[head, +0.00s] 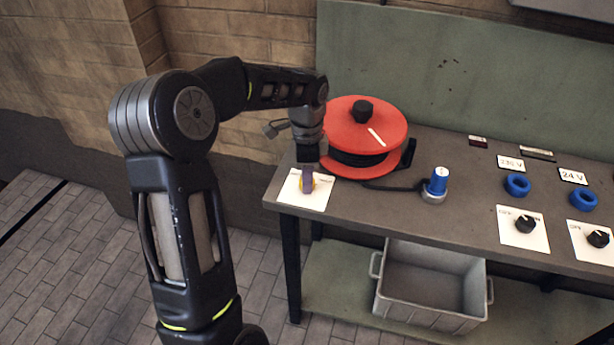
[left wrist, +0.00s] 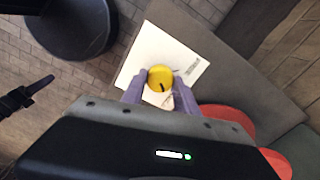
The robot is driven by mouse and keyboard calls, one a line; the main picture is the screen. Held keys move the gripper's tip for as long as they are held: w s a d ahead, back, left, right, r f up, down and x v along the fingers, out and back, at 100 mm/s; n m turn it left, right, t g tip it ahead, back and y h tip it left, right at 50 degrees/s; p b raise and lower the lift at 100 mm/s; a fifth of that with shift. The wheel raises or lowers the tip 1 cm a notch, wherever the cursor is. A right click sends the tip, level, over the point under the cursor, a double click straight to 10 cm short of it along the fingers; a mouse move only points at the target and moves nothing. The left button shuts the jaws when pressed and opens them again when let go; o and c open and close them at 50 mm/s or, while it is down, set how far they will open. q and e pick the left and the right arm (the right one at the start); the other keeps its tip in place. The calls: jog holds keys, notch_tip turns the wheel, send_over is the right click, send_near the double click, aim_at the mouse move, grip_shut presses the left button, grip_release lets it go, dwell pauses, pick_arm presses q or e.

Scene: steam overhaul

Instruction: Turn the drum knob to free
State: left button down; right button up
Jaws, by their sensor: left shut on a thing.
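The drum knob (left wrist: 160,77) is a round yellow knob with a dark pointer mark, on a white label plate (left wrist: 152,50) in the left wrist view. In the head view the plate (head: 290,194) lies at the left end of the bench, and the knob is mostly hidden by my left gripper (head: 308,180). My left gripper points down, with its purple fingers (left wrist: 157,92) shut on the knob from both sides. The red cable drum (head: 352,128) stands just behind the plate. The lettering on the plate is too small to read. My right gripper is not in view.
On the bench (head: 460,215), a blue plug (head: 437,182) stands right of the drum. Further right are blue sockets (head: 517,185) and black switches (head: 525,224) on white plates. A grey crate (head: 430,318) sits on the shelf below. The bench's front middle is clear.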

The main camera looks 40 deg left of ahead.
pick_arm(q)
jog(key=n, duration=0.4)
jog(key=shift+b, duration=0.4)
jog(key=n, duration=0.4)
jog(key=shift+n, duration=0.3)
jog(key=n, duration=0.4)
jog(key=shift+n+b, duration=0.3)
jog(key=shift+b, duration=0.1)
jog(key=shift+n, duration=1.7)
jog(key=c, duration=0.9)
grip_release()
jog(key=shift+c, duration=0.2)
jog(key=shift+r, duration=0.1)
